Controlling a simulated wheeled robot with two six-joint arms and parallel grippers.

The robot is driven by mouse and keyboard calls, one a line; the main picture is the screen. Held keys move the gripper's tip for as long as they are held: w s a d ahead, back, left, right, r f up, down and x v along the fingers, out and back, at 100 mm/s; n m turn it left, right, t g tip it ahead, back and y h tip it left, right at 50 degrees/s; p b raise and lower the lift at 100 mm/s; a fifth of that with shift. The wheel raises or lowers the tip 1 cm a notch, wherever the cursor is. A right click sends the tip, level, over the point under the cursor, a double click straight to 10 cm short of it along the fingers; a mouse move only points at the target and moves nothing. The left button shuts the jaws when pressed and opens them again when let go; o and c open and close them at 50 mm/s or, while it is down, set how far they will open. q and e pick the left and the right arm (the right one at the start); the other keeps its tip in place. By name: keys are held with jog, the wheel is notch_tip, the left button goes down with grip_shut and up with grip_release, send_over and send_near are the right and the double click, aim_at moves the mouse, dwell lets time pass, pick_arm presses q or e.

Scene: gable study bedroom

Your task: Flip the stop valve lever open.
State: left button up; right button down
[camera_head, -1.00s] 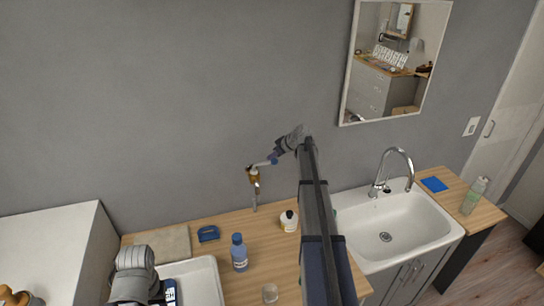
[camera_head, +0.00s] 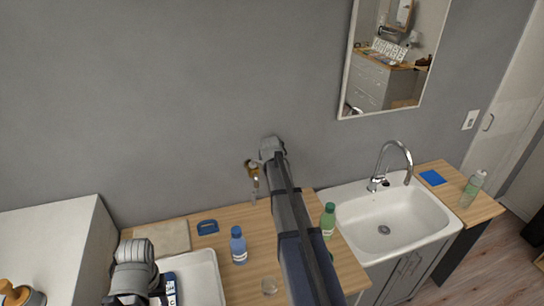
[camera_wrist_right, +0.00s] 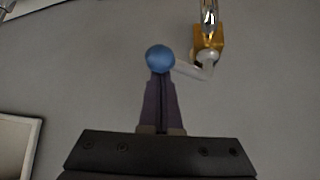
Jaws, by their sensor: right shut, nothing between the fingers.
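The brass stop valve (camera_head: 252,169) is on the grey wall above the counter. In the right wrist view its brass body (camera_wrist_right: 207,43) is at the upper right. A pale lever (camera_wrist_right: 192,71) runs left from it to a round blue knob (camera_wrist_right: 160,58). My right gripper (camera_wrist_right: 161,80) is shut and empty, its fingertips at the knob's lower edge; I cannot tell whether they touch. In the head view my right wrist hides the lever and fingers. My left arm is at the lower left, its fingers not visible.
A white sink (camera_head: 350,205) with a chrome tap (camera_head: 386,160) is at right. A mirror (camera_head: 352,60) hangs above.

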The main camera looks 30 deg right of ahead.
jog(key=a+m+g+h, duration=0.1)
jog(key=m, duration=0.1)
jog(key=s+a+m+g+h, duration=0.1)
jog(key=a+m, duration=0.1)
jog(key=a+m+g+h, duration=0.1)
jog(key=a+m, duration=0.1)
jog(key=shift+s+a+m+g, duration=0.15)
jog(key=shift+a+m+g, duration=0.05)
jog(key=shift+m+g, duration=0.2)
jog(key=shift+a, duration=0.1)
pick_arm(q)
jog(key=shift+r, duration=0.15)
pick_arm(e)
jog(key=shift+r, duration=0.1)
dwell(0.4)
